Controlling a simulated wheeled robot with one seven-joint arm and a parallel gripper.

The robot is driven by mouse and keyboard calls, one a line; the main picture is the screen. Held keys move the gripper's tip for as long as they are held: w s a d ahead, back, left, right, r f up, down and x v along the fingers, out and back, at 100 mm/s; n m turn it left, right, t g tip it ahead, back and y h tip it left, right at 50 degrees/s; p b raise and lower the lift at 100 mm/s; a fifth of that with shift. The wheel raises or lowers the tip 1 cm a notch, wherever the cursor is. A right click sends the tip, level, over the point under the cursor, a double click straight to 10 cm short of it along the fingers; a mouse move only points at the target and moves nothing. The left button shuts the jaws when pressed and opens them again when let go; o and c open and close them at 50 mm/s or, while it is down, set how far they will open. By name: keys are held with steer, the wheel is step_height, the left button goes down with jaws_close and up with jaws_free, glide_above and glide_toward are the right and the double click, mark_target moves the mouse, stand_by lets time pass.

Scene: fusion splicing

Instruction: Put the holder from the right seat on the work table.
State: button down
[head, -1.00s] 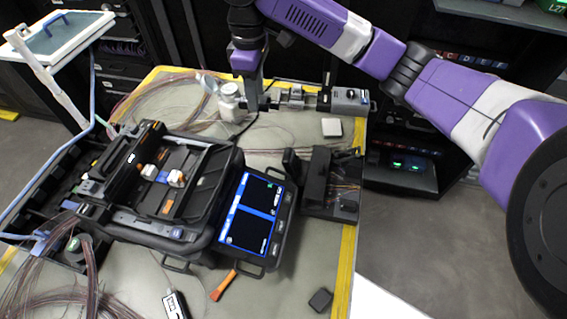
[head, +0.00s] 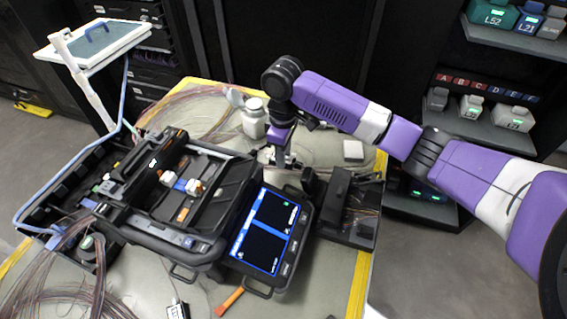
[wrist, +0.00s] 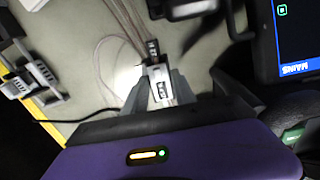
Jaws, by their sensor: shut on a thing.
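My gripper (wrist: 160,86) is shut on a small grey and black holder (wrist: 158,70) in the wrist view. Thin fibres run up from the holder, over the pale table surface. In the head view my gripper (head: 278,158) hangs low over the work table (head: 320,148), just behind the splicer's screen. The holder is too small to make out there. I cannot tell whether it touches the table. The black splicer (head: 150,225) stands open, with white and orange parts (head: 195,187) in its middle. Its screen (wrist: 292,40) also shows at the wrist view's upper right.
A white bottle (head: 254,120) stands behind my gripper. A black tool (head: 345,205) sits right of the screen, and a small pale block (head: 353,150) lies behind it. Fibre bundles (head: 190,110) lie at the back left. An orange-handled tool (head: 230,300) lies in front.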

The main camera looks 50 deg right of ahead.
steer(key=shift+f, duration=1.95)
steer(key=shift+f, duration=0.1)
steer(key=c, duration=1)
jaws_free()
step_height(320, 180, up, 12)
steer(key=shift+r, duration=0.15)
